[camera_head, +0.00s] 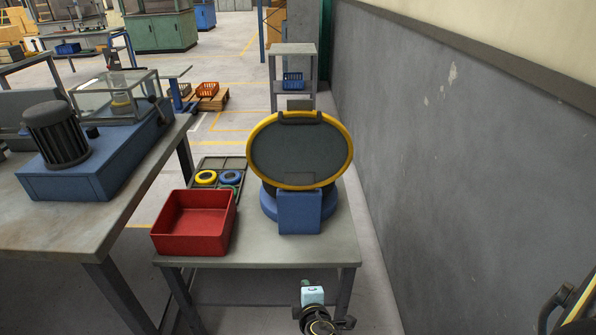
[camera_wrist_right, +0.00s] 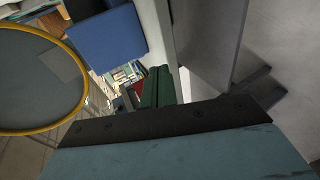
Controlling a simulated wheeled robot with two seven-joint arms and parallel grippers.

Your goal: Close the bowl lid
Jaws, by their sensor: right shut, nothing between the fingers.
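The bowl lid (camera_head: 300,150) is a dark oval disc with a yellow rim, standing raised and tilted above the bowl's blue round base (camera_head: 268,203) with a blue block (camera_head: 299,212) in front. The bowl itself is mostly hidden behind the lid. The lid also fills the left of the right wrist view (camera_wrist_right: 35,85). My right gripper (camera_head: 312,295) shows at the bottom of the head view, below the table's front edge, shut and empty, apart from the lid. Its fingertips are hard to make out. My left gripper is not in view.
A red bin (camera_head: 195,222) stands left of the bowl on the grey table (camera_head: 255,247). Behind it is a tray (camera_head: 207,165) with yellow and blue rings. A workbench (camera_head: 100,212) with a motor stands at left. A grey wall (camera_head: 450,150) bounds the right.

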